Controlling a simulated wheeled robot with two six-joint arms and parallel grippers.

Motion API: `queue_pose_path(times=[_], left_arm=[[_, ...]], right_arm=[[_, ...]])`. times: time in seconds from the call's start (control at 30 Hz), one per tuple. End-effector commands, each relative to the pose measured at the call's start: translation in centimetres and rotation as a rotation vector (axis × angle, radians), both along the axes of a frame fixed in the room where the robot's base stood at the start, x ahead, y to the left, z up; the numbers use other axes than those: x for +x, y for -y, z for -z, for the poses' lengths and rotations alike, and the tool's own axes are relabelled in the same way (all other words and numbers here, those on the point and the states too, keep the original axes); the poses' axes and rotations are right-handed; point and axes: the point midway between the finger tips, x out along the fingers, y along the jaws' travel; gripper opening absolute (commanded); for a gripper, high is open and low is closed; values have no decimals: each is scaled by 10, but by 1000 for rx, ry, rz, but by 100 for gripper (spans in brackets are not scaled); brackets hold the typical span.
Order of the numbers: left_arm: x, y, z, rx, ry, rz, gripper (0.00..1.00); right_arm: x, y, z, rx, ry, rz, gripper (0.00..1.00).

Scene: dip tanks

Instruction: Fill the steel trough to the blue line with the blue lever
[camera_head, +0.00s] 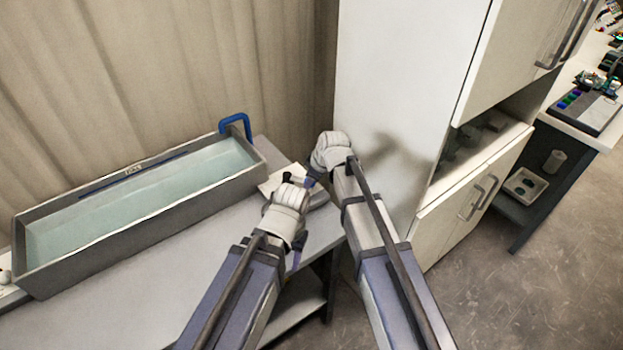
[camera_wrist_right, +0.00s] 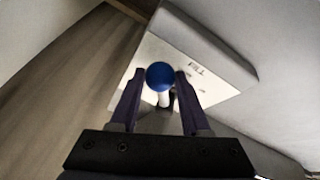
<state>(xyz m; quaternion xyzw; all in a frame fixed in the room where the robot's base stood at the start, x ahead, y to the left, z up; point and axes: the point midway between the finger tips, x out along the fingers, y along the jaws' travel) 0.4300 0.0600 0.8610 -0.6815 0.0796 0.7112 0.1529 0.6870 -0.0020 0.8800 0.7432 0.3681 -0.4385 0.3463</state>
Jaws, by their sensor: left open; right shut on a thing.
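The long steel trough (camera_head: 60,275) stands on the counter at the left of the head view and holds pale blue water (camera_head: 130,205). A dark blue line (camera_head: 130,172) runs along its inner back wall, and the water surface appears just below it. In the right wrist view, the blue lever's round knob (camera_wrist_right: 160,76) sits between the fingers of my right gripper (camera_wrist_right: 158,88), which is shut on it. In the head view my right gripper (camera_head: 314,178) is partly hidden by its wrist. My left gripper (camera_head: 290,180) is open and empty, close beside it.
A white plate marked FILL (camera_wrist_right: 195,70) lies behind the knob. A blue bent pipe (camera_head: 236,120) stands at the trough's right end. A tall white cabinet (camera_head: 400,100) stands close to the right of my arms. The counter (camera_head: 150,305) in front of the trough is clear.

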Motion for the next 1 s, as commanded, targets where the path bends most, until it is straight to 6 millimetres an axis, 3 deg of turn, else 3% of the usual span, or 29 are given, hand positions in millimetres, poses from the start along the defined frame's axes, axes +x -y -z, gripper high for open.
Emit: queue_pose_path(times=[0.6,1.0], left_arm=[[0,0,0,0,0,0,50],[0,0,0,0,0,0,50]], right_arm=[[-26,-16,0,-1,0,417,0],[-27,-18,0,0,-1,526,0]])
